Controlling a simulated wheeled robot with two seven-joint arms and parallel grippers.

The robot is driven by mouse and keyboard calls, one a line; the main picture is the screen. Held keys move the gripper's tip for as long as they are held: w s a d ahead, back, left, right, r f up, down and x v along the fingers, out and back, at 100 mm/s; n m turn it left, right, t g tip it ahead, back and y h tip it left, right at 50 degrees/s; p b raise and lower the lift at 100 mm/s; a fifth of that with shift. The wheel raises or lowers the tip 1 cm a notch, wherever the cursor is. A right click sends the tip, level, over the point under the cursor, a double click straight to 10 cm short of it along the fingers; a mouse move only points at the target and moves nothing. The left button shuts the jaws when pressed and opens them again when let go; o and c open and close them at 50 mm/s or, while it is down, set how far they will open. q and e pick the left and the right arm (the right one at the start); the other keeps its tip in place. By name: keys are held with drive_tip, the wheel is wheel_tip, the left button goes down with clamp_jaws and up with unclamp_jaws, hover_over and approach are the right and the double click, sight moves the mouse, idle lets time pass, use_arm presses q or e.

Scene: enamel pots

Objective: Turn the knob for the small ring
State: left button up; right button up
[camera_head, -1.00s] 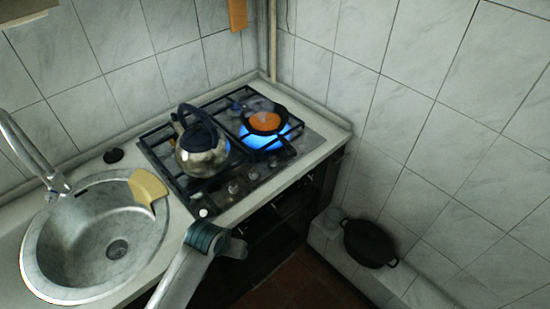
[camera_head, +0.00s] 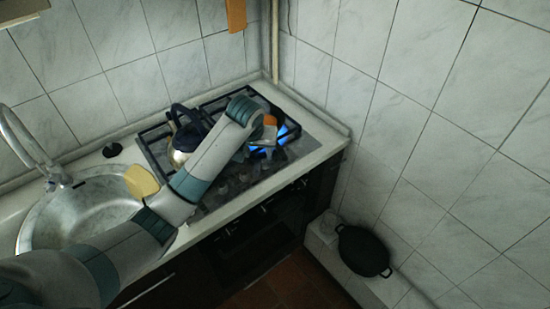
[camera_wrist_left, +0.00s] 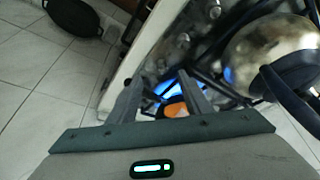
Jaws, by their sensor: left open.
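The gas hob (camera_head: 152,150) has a row of knobs (camera_head: 222,190) along its front edge. Some knobs also show, blurred, in the left wrist view (camera_wrist_left: 183,40). My left gripper (camera_head: 268,152) is over the right part of the hob, near the right end of the row. In the wrist view its two open fingers (camera_wrist_left: 160,76) have nothing between them touching; whether they touch a knob I cannot tell.
A steel kettle (camera_head: 180,157) with a dark handle stands on the hob's left, close to my forearm; it looms in the wrist view (camera_wrist_left: 262,45). A black pot (camera_head: 363,251) sits on a low ledge, right.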

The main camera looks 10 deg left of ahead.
use_arm(q)
wheel_tip(320, 180, up, 3)
drive_tip(key=w, duration=0.2)
approach(265, 161)
drive_tip(key=x, duration=0.5)
drive_tip(key=shift+w+a+f, duration=0.1)
drive_tip(key=shift+f, duration=0.25)
drive_tip(key=shift+w+f+b, duration=0.2)
drive_tip(key=shift+f+b, duration=0.4)
drive_tip(key=shift+f, duration=0.1)
drive_tip(key=shift+w+f+b, duration=0.3)
drive_tip(key=shift+f+b, duration=0.3)
drive_tip(key=shift+b, duration=0.35)
drive_tip(key=shift+w+f, duration=0.1)
drive_tip(key=shift+f, duration=0.05)
use_arm(e)
drive_tip(key=f, duration=0.3)
drive_tip(key=shift+d+f, duration=0.2)
drive_tip(key=shift+f, duration=0.05)
use_arm(q)
drive_tip(key=c, duration=0.8)
drive_tip(key=shift+c, duration=1.3)
use_arm(e)
drive_tip(key=shift+d, duration=0.15)
